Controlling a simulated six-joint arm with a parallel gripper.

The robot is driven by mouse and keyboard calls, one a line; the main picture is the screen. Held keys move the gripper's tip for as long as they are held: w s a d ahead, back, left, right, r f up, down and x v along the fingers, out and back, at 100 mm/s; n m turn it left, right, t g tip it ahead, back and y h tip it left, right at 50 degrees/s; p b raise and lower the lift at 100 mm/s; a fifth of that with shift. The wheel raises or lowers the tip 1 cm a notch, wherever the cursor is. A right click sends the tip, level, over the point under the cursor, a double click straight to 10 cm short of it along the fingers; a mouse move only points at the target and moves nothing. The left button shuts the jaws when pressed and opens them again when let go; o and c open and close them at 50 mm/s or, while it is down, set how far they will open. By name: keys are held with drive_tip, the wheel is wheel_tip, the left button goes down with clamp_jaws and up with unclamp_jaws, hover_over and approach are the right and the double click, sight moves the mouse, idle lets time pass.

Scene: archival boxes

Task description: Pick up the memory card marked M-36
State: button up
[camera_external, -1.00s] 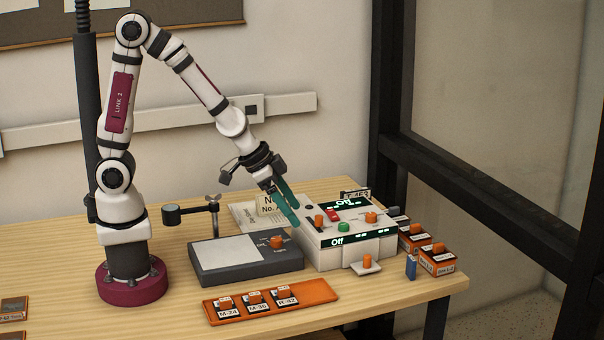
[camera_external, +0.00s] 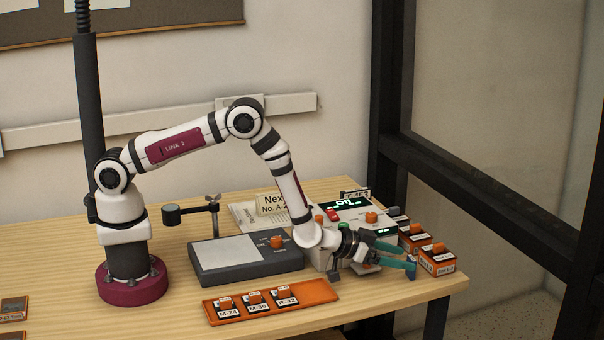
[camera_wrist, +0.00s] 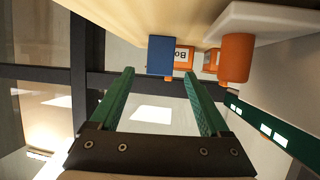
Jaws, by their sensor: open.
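The orange tray (camera_external: 312,294) lies at the table's front and holds three labelled cards with orange grips. The middle card (camera_external: 256,302) appears to read M-36; its label is small. My gripper (camera_external: 407,257) is far to the right of the tray, low in front of the white machine. Its green fingers are open and empty, pointing right. In the wrist view, a blue block (camera_wrist: 161,56) shows beyond my open gripper (camera_wrist: 160,76), between the fingertips in the picture. No tray card shows in the wrist view.
Small orange-and-white boxes (camera_external: 437,263) stand at the table's right edge, close to my fingers. The white machine (camera_external: 345,215) is behind my wrist. A dark grey device (camera_external: 235,275) sits behind the tray.

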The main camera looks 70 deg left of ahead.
sight(409, 259)
drive_tip(key=x, duration=0.4)
clamp_jaws()
